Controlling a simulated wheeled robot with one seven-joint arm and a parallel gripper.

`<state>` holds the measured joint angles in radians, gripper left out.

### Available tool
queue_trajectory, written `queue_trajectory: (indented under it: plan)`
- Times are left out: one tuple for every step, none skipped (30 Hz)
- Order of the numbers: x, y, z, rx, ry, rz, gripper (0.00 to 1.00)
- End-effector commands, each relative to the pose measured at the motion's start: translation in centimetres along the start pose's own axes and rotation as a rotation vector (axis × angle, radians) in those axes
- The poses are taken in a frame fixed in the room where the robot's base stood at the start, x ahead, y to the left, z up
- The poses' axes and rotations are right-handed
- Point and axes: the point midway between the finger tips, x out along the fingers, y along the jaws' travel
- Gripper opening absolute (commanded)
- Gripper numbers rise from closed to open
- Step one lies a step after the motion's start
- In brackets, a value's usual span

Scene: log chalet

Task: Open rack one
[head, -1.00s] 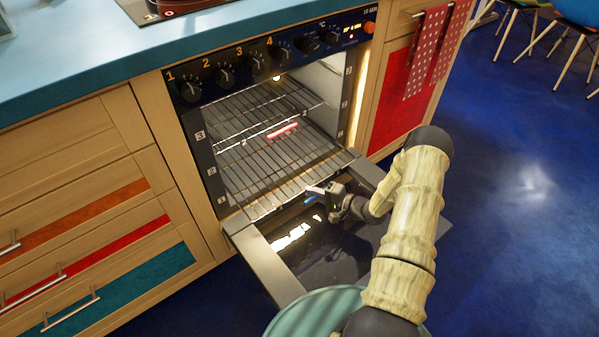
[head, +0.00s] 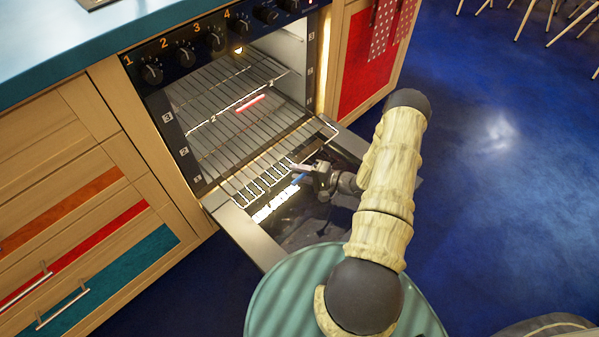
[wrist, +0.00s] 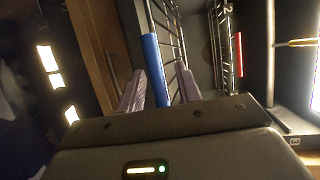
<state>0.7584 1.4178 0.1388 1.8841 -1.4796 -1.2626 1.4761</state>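The oven's lowest wire rack, rack one (head: 258,185), extends out past the oven mouth over the lowered door. A blue bar (head: 300,179) sits at its front edge. My gripper (head: 302,173) is at that front edge. In the wrist view, the blue bar (wrist: 152,62) runs between my two purple fingers (wrist: 158,92). A higher rack (head: 225,108), tagged 2, stays inside and carries a red bar (head: 250,103).
The open oven door (head: 262,238) lies flat below the rack. Wooden drawers (head: 75,215) stand left of the oven; a red-panelled cabinet (head: 368,65) stands right. Blue floor (head: 480,200) is clear to the right, with chair legs (head: 560,15) beyond.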

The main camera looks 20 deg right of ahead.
Motion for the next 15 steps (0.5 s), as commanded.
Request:
queue_trajectory:
  plan:
    - [0.0, 0.0, 0.0, 0.0, 0.001, 0.0, 0.34]
    - [0.0, 0.0, -0.1, 0.0, 0.001, 0.0, 0.34]
    - [0.0, 0.0, -0.1, -0.001, 0.001, 0.0, 0.34]
    - [-0.1, 0.0, -0.1, -0.001, 0.002, 0.0, 0.34]
    - [-0.1, -0.1, -0.1, -0.001, 0.002, 0.0, 0.34]
    - [-0.3, -0.1, -0.1, -0.001, 0.002, 0.0, 0.34]
    - [-0.4, -0.1, -0.1, -0.001, 0.003, 0.0, 0.34]
    - [-0.6, -0.1, -0.1, -0.001, 0.003, 0.0, 0.34]
    - [-1.0, -0.1, -0.1, 0.0, 0.004, 0.001, 0.34]
    - [-1.3, -0.2, -0.1, -0.001, 0.004, 0.001, 0.34]
    - [-1.7, -0.2, -0.1, -0.001, 0.004, 0.001, 0.34]
    - [-2.4, -0.2, -0.1, 0.0, 0.004, 0.001, 0.34]
    - [-2.9, -0.3, -0.1, 0.0, 0.006, 0.001, 0.34]
    - [-3.4, -0.3, -0.1, 0.0, 0.005, 0.001, 0.34]
    - [-4.2, -0.3, -0.1, 0.0, 0.005, 0.001, 0.34]
